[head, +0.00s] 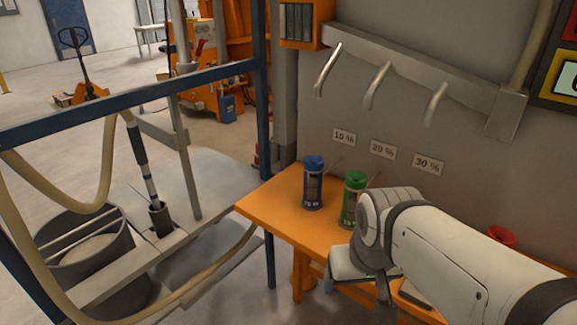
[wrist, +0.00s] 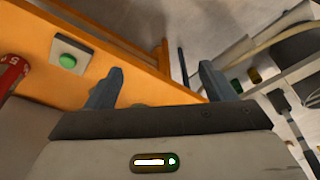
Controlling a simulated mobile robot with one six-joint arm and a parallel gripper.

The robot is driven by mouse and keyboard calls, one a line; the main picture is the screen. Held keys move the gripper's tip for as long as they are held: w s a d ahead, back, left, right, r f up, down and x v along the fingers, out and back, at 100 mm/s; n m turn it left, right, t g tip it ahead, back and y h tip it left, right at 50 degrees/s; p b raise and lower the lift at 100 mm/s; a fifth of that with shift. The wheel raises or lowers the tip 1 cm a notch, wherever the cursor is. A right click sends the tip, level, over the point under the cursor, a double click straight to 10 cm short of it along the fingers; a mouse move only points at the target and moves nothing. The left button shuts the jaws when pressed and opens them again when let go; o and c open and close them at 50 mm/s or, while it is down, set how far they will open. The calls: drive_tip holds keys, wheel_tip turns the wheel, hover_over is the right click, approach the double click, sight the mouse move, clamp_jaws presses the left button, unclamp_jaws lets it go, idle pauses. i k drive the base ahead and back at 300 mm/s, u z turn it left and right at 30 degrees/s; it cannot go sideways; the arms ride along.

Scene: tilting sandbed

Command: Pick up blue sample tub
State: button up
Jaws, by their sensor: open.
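The blue sample tub (head: 313,187) stands upright on the orange table (head: 272,207), near its far left corner. It has a blue lid and a printed label on its lower band. I cannot make it out in the wrist view. My gripper (wrist: 160,85) is open, its two grey-blue fingers apart with nothing between them. In the head view my gripper (head: 384,288) hangs over the front edge of the table, to the right of and nearer than the blue tub, and well apart from it. My arm hides part of the table.
A green tub (head: 352,200) stands right of the blue one, close to my wrist. A red tub (head: 501,235) shows behind my arm. Wall hooks (head: 377,86) hang above 10, 20 and 30 % labels. A blue frame post (head: 265,150) stands left of the table.

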sight(313, 165)
drive_tip(key=u, duration=1.35)
drive_tip(key=k, duration=0.95)
drive_tip(key=z, duration=0.95)
drive_tip(key=i, duration=1.3)
drive_tip(key=z, duration=0.05)
